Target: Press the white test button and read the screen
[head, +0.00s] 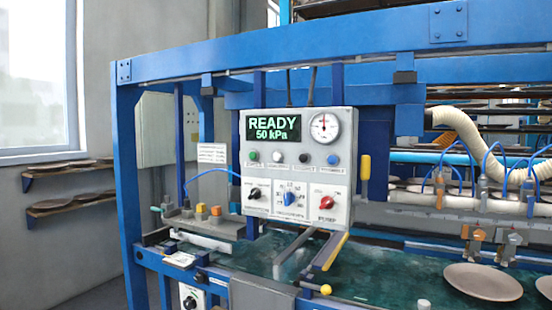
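A pale grey control panel (243,180) hangs on the blue frame in the middle of the view. Its dark screen (271,128) shows "READY" and "50 kPa" in green letters. Below the screen is a row of round buttons: green (253,156), white (277,157), black (303,158) and blue (332,160). The labels under the buttons are too small to read with certainty. The white button is unobstructed, with nothing touching it. Neither of my grippers shows in the head view.
A round gauge (324,126) sits right of the screen. Black (254,194), blue (289,198) and red (327,202) knobs line the panel's lower part. Metal bars (330,250) jut out below it. A plate (483,281) lies at right. Space before the panel is free.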

